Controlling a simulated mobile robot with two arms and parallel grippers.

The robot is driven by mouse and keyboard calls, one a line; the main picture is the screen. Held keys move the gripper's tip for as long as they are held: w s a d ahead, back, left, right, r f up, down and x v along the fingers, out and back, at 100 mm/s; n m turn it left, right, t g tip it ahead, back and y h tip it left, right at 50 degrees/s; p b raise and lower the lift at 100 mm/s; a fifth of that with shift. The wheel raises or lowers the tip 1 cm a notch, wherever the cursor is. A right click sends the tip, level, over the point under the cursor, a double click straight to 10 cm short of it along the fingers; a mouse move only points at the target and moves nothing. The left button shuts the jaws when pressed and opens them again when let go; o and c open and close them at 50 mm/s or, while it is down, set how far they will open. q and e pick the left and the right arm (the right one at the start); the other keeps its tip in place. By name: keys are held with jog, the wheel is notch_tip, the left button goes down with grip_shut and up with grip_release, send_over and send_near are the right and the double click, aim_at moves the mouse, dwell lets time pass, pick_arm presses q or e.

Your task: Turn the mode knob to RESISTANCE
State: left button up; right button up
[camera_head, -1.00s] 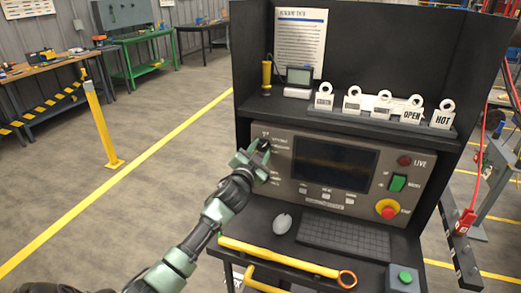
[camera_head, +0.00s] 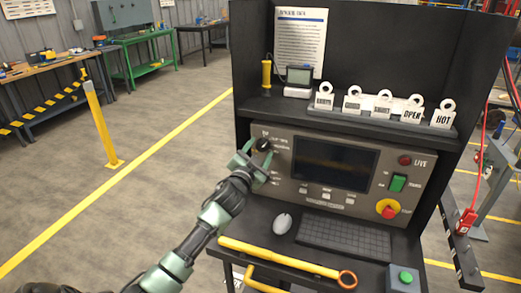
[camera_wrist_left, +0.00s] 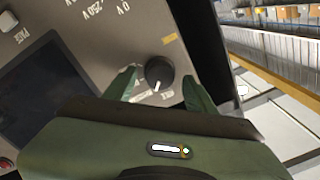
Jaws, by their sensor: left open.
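The black round mode knob (camera_head: 263,145) is at the upper left of the grey control panel, left of the dark screen. In the left wrist view the knob (camera_wrist_left: 159,72) shows whole, with a light pointer mark on its lower left part. Printed labels surround it, too small or blurred to read surely. My green left gripper (camera_head: 256,160) is open, just in front of and below the knob in the head view. In the wrist view its fingers stand on either side of the knob, with visible gaps. My right gripper is not in view.
The panel (camera_head: 285,190) also carries a screen (camera_head: 333,164), a green switch (camera_head: 398,183) and a red stop button (camera_head: 388,210).

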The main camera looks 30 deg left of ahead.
pick_arm(q)
jog(key=b+v, duration=0.1)
jog(key=v, duration=0.5)
jog(key=shift+s, duration=0.3)
